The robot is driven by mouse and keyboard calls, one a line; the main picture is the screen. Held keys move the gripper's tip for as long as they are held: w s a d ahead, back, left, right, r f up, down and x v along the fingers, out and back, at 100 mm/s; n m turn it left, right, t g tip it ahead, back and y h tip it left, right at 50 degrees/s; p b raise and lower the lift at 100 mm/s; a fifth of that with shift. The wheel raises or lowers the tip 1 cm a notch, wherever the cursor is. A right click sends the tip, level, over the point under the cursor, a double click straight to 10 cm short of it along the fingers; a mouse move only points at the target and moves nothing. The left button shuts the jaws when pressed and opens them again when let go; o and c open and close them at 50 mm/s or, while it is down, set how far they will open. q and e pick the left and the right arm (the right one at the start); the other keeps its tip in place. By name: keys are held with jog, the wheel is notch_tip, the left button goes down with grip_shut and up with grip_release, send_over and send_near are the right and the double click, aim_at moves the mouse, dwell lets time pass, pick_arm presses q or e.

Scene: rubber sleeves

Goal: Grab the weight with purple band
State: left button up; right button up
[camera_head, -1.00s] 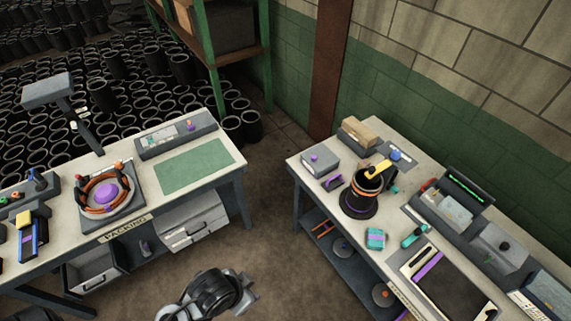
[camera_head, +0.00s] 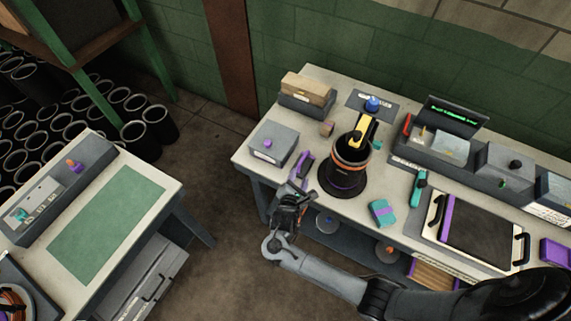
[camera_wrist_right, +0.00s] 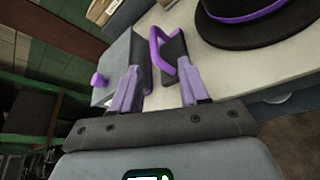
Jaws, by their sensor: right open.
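A dark block with a purple loop handle (camera_wrist_right: 163,48) lies on the right bench near its front left edge. A teal block with a purple band (camera_head: 381,212) lies farther right on this bench. I cannot tell for sure which is the weight. My right gripper (camera_head: 299,173) is at the bench's front edge, close to the purple handle, which it partly hides in the head view. In the right wrist view its two lavender fingers (camera_wrist_right: 160,78) are apart and empty, with the handle just beyond them. My left gripper is not in view.
A black flanged sleeve (camera_head: 345,181) stands beside the handle; its purple band shows in the right wrist view. A grey box with a purple knob (camera_head: 273,143) is left of it. A dark tray (camera_head: 480,224) lies to the right. A second bench (camera_head: 160,190) stands left across a gap.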

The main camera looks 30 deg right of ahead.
aim_at(302, 161)
jog(key=x, duration=0.1)
jog(key=b+x, duration=0.1)
jog(key=x, duration=0.3)
jog(key=shift+w+a+r, duration=0.15)
jog(key=shift+w+r, duration=0.2)
jog(key=shift+w, duration=0.05)
jog(key=shift+b+x, duration=1.05)
jog(key=shift+x, duration=2.1)
jog(key=shift+s, duration=0.1)
jog(key=shift+c, duration=0.2)
grip_shut()
